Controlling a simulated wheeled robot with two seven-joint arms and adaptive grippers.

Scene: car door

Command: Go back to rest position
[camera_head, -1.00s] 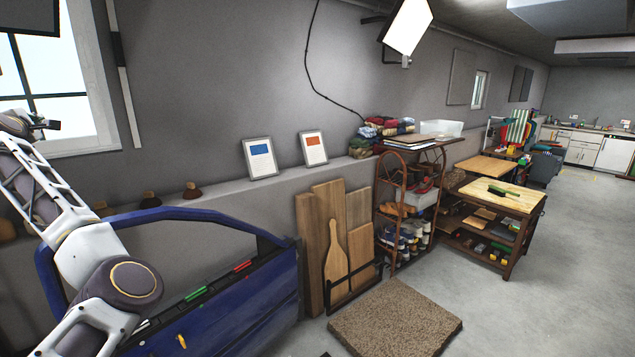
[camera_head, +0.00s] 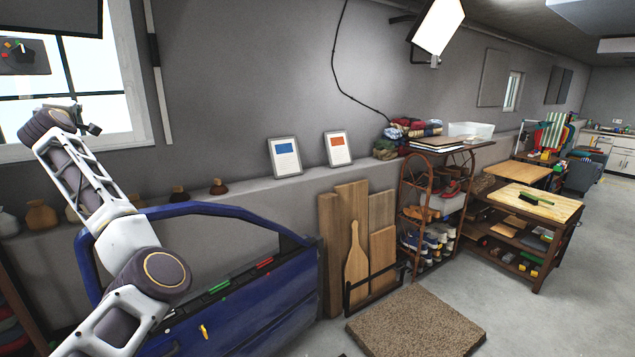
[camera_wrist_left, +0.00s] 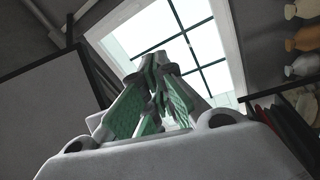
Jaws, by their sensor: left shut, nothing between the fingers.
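My left arm comes in from the lower left in the head view, in front of the blue car door (camera_head: 275,305). Its forearm is raised and reaches up toward the window, with the wrist end near the window's lower edge. The gripper fingers cannot be made out clearly there. In the left wrist view my left gripper (camera_wrist_left: 157,62) has its green-padded fingers together at the tips, with nothing between them. It points up toward the window (camera_wrist_left: 185,50) and touches nothing that I can see. My right gripper is not in view.
Small pots (camera_head: 219,187) and two framed pictures (camera_head: 286,158) stand on the wall ledge. Wooden boards (camera_head: 329,250) lean right of the door. A shoe rack (camera_head: 407,205) and a workbench (camera_head: 535,200) stand further right. The floor at right (camera_head: 530,310) is clear.

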